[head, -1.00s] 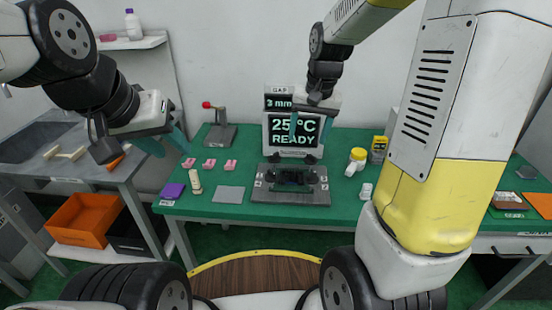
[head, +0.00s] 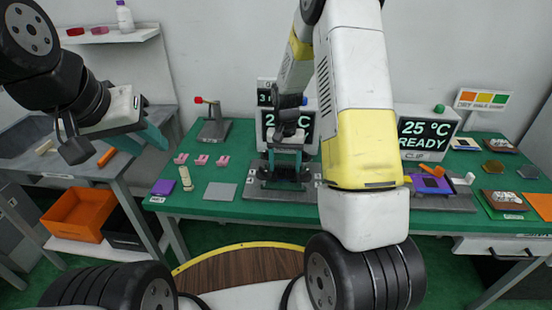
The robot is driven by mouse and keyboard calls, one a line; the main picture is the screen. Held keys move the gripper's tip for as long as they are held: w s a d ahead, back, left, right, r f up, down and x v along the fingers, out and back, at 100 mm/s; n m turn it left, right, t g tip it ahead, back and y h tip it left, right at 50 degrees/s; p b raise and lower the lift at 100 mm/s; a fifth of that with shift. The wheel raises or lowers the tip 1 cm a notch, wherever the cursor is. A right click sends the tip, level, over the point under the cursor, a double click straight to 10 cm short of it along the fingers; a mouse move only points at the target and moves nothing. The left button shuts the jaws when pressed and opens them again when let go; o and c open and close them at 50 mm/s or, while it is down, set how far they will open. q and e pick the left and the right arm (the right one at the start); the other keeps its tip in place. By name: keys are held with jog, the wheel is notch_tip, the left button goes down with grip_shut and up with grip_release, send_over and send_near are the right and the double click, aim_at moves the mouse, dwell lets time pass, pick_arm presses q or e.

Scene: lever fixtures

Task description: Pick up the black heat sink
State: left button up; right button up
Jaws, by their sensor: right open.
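A dark block that looks like the black heat sink (head: 284,184) sits in the grey fixture (head: 248,193) at the middle of the green table. It is small and partly hidden by my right gripper, so its fins cannot be made out. My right gripper (head: 286,170) points down over the fixture, open, with its teal fingers apart on the left and right of the dark block. Contact cannot be told. My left gripper (head: 146,142) hangs in the air left of the table, with teal fingers apart and nothing between them.
A display (head: 268,125) stands behind the fixture, partly covered by my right arm. Another READY display (head: 425,135) stands right.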

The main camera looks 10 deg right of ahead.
jog(key=shift+f, duration=0.65)
grip_shut()
jog(key=shift+r, duration=0.1)
